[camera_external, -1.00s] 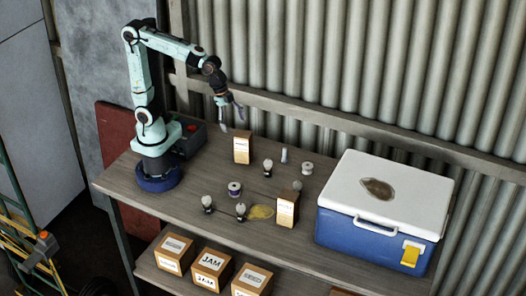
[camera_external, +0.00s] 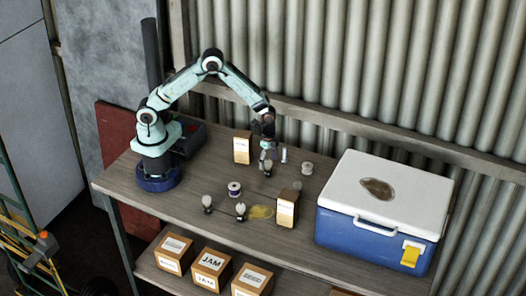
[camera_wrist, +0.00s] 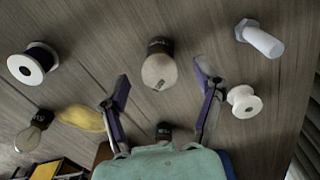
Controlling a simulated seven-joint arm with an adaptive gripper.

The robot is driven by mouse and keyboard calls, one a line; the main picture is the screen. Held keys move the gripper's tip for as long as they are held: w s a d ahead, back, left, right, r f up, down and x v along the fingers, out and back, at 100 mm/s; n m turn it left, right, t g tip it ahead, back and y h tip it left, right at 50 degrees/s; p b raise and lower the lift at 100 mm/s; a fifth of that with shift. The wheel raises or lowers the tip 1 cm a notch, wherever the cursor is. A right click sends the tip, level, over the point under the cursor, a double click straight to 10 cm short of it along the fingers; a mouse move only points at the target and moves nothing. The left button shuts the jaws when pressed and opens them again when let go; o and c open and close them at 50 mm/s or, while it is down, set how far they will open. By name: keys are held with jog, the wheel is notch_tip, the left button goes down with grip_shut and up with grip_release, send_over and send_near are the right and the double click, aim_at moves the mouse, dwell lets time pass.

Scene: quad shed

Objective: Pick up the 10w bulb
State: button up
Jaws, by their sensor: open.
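My gripper (camera_external: 266,158) is open and points down over the back middle of the table. In the wrist view its two purple fingers (camera_wrist: 161,76) stand apart on either side of a bulb (camera_wrist: 159,69) with a pale globe and black base. That bulb also shows just below my gripper in the external view (camera_external: 267,169); the fingers do not grip it. Two more bulbs, a left one (camera_external: 207,203) and a right one (camera_external: 240,210), stand near the front edge. The wattage markings are too small to read.
A purple spool (camera_external: 235,188), a white spool (camera_external: 307,168) and a white bolt-like piece (camera_external: 284,154) stand around the bulbs. Cardboard boxes stand behind (camera_external: 242,148) and in front (camera_external: 287,210). A yellow flat patch (camera_external: 261,212) lies near the front. A blue cooler (camera_external: 360,238) fills the right end.

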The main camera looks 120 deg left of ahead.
jog(key=shift+f, duration=0.4)
grip_shut()
jog(key=shift+r, duration=0.1)
